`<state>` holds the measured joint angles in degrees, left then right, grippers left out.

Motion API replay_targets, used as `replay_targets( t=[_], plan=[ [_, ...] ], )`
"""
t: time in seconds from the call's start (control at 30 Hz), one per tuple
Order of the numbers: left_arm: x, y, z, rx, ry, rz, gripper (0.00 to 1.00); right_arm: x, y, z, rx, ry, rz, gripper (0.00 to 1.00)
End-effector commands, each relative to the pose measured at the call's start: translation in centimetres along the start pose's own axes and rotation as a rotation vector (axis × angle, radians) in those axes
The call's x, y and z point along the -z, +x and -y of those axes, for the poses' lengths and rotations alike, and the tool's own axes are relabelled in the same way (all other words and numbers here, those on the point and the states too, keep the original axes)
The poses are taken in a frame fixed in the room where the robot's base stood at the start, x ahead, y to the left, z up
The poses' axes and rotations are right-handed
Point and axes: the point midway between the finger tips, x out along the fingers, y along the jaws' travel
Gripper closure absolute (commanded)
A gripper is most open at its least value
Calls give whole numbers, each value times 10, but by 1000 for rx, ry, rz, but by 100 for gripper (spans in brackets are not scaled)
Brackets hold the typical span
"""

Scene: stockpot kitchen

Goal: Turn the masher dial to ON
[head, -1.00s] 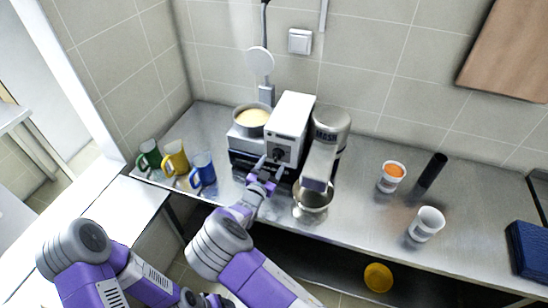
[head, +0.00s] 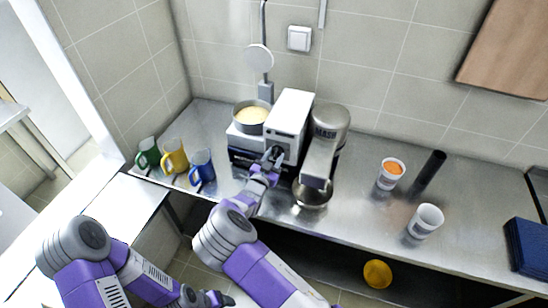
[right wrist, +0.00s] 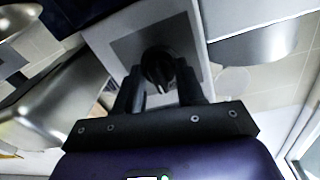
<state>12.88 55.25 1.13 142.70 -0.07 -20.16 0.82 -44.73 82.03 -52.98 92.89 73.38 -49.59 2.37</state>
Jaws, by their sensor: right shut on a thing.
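The masher (head: 325,135) is a steel machine lettered MASH, standing at the back of the counter over a metal bowl (head: 311,196). A white box (head: 292,112) stands to its left, with a black dial on a grey plate on its front. In the right wrist view the dial (right wrist: 158,66) has a small pale pointer mark. My right gripper (head: 275,154) is at this dial, with its two dark fingers shut on either side of it. The fingers hide the dial's sides. My left gripper (head: 212,299) is low at the bottom edge, empty and away from the counter.
A pot of yellowish food (head: 251,115) sits left of the white box. Green (head: 148,153), yellow (head: 174,157) and blue (head: 202,167) mugs stand at the left. A cup with orange contents (head: 391,173), a black cylinder (head: 431,168) and a white cup (head: 426,221) stand at the right.

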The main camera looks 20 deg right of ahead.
Motion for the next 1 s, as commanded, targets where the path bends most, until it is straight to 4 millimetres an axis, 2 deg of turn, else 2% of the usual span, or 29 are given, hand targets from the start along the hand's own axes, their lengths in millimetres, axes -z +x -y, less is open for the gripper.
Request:
replay_targets(
  t=[0.17, 0.37, 1.0],
  plan=[
    [0, 4, 2, 0, 0, 0, 31, -1, 0, -1, -2, 22, 2, 92],
    [1, 19, 7, 0, 0, 0, 31, -2, 0, -1, -3, 111, 6, 92],
    [5, 106, 40, 0, 0, 0, 31, -4, 1, -3, -10, 685, 41, 92]
  ],
)
